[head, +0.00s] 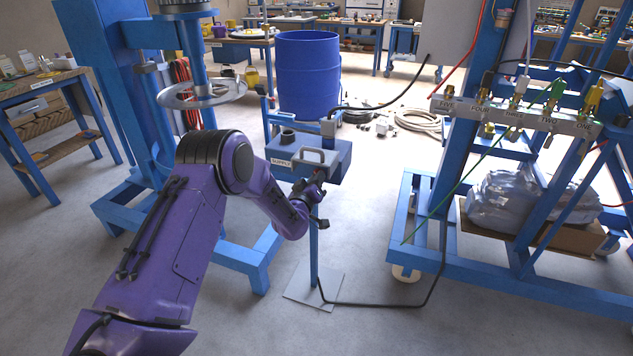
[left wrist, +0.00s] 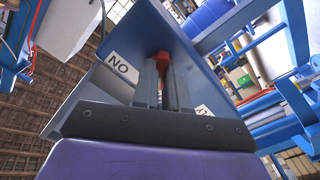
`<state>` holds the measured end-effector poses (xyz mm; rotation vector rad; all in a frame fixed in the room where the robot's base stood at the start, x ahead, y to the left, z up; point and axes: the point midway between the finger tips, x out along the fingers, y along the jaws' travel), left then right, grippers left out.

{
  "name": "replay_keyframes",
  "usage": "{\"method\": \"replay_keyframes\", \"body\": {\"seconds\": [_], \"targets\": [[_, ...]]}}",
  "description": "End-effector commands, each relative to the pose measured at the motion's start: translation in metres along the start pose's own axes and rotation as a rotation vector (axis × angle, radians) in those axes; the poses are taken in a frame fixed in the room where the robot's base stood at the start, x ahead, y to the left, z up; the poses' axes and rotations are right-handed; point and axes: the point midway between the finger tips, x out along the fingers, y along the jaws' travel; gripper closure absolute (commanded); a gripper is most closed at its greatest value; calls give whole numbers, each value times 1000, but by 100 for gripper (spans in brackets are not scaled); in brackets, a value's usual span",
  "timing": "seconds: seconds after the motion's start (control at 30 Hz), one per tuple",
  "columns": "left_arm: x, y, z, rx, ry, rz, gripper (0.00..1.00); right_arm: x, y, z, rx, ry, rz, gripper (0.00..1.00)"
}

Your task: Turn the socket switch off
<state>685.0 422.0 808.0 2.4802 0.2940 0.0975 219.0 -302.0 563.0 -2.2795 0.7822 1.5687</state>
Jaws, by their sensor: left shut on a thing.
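The blue supply socket box (head: 335,163) stands on a thin blue post, with a "SUPPLY" label and a light handle-like frame on its front. In the left wrist view, the box (left wrist: 105,84) fills the middle, with parts of white labels on it. A red switch lever (left wrist: 162,58) shows between and just beyond the fingers. My left gripper (head: 317,187) is at the front of the box. In its wrist view, its fingers (left wrist: 160,80) are close together, shut on the red lever. The fingers hide much of the lever. My right gripper is not in view.
A black cable (head: 385,304) runs from the post's base plate (head: 312,287) across the floor to the blue frame at right. A blue drum (head: 307,75) stands behind the box. A mixer stand (head: 105,60) is at left. Some floor between the frames is clear.

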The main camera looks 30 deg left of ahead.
Motion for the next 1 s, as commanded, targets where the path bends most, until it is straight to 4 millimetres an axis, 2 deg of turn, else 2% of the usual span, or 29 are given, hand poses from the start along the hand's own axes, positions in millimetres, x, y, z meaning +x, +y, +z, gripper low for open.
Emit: {"method": "replay_keyframes", "body": {"seconds": [0.67,0.7,0.77,0.8,1.0], "targets": [[0,0,-1,-69,3,0,100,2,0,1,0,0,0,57],[0,0,-1,-69,3,0,84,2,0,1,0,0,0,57],[0,0,-1,-69,2,0,65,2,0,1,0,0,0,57],[0,0,-1,-68,2,0,62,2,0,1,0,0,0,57],[0,0,0,-67,1,0,62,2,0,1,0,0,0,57]]}}
